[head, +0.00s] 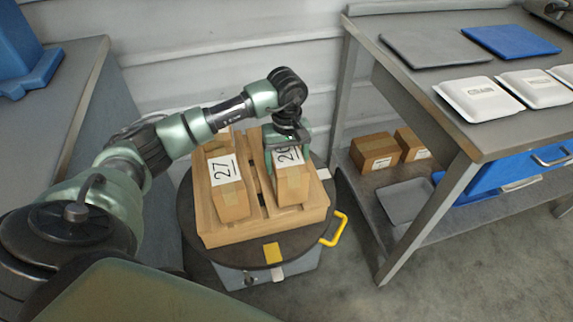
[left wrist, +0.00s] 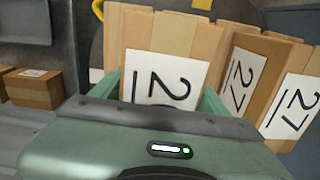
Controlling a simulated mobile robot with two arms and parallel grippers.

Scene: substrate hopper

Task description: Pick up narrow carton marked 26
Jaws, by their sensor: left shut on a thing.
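The narrow carton marked 26 (head: 293,188) stands on the right side of a wooden tray (head: 262,232). It also shows in the left wrist view (left wrist: 160,32), with part of its label hidden by my gripper. My left gripper (head: 287,153) comes down over the far part of this carton and is shut on it, with a green finger on each side. The carton marked 27 (head: 235,204) sits beside it on the left, past a wooden divider. My right gripper is not in view.
The tray rests on a round dark turntable (head: 191,222) with a yellow handle (head: 336,230). A steel bench (head: 440,135) on the right holds white packs (head: 478,98) and flat mats. Brown boxes (head: 375,153) lie on its lower shelf. Another bench (head: 50,120) stands left.

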